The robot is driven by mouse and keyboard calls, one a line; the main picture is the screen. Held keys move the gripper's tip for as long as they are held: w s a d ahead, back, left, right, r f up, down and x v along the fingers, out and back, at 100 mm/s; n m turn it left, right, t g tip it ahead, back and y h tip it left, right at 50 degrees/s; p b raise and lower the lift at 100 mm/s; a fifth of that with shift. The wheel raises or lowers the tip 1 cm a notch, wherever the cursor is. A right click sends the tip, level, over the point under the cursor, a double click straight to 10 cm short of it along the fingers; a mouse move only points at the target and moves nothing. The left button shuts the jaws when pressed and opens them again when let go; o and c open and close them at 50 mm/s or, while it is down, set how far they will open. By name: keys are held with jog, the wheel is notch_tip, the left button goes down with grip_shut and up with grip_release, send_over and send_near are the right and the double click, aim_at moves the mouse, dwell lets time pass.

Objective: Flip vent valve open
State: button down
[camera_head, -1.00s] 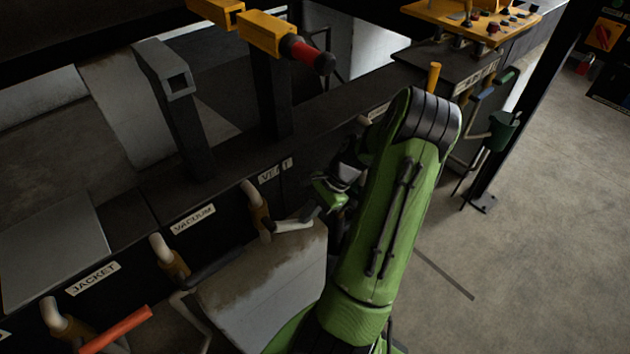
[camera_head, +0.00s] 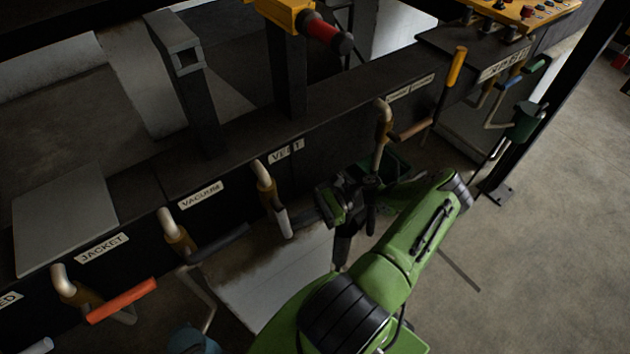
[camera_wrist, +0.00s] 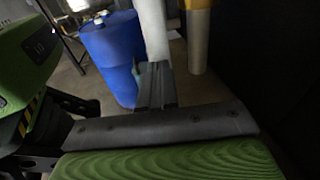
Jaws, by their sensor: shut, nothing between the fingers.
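The VENT label (camera_head: 286,151) is on the dark panel in the head view. Below and left of it is the vent valve, with a brass-coloured body (camera_head: 265,185) on a pale pipe. Its white lever (camera_head: 284,222) points down, roughly in line with the pipe. My gripper (camera_head: 312,214) is shut and empty, just right of the lever; I cannot tell whether they touch. In the wrist view, my shut fingers (camera_wrist: 155,82) point at a white bar, apparently the lever (camera_wrist: 154,30), beside a brass-coloured part (camera_wrist: 198,22).
The VACUUM valve has a black lever (camera_head: 219,243) and the JACKET valve an orange one (camera_head: 122,301), both to the left. A brown lever (camera_head: 411,130) is to the right. A grey panel (camera_head: 285,285) lies below; a blue drum (camera_wrist: 112,50) stands beyond my fingers.

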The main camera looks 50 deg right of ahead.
jog(key=shift+a+f, duration=0.2)
jog(key=shift+a, duration=0.2)
dwell(0.4)
